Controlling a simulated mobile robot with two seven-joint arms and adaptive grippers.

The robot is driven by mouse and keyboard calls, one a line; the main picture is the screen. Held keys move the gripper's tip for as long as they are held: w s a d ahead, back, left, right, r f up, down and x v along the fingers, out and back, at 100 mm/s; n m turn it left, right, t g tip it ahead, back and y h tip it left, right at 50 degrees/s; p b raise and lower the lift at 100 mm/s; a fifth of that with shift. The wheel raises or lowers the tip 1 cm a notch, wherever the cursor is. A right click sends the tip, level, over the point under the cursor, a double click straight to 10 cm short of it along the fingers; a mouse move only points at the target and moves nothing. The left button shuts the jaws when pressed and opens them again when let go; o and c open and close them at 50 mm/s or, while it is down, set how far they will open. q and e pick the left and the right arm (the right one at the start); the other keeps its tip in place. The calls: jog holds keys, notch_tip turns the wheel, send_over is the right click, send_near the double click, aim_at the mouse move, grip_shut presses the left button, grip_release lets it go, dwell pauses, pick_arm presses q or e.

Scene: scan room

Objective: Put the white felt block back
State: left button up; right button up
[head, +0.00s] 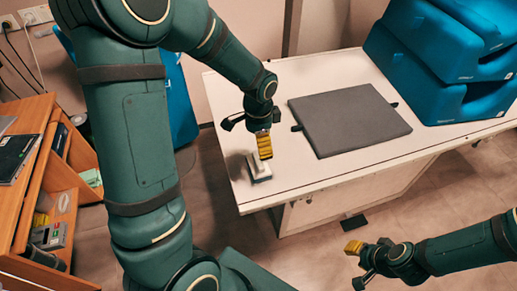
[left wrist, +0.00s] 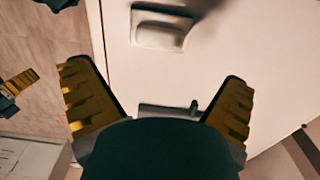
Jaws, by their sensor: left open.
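A small white block with grey on it (head: 258,167), which I take for the felt block, lies on the white table near its left front corner. It also shows at the top of the left wrist view (left wrist: 160,32), partly in shadow. My left gripper (head: 265,146) points down just over the block in the head view, and its near finger overlaps the block's edge there.
A dark grey flat pad (head: 350,118) lies mid-table. Stacked blue moulded cases (head: 435,60) fill the table's right back. A wooden cabinet with open shelves (head: 38,150) stands at left. White tabletop (head: 270,100) is bare around the block.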

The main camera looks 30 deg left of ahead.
pick_arm(q)
notch_tip(320, 180, up, 2)
jog(key=shift+r, duration=0.25)
jog(key=shift+s+f, duration=0.1)
dwell(0.4)
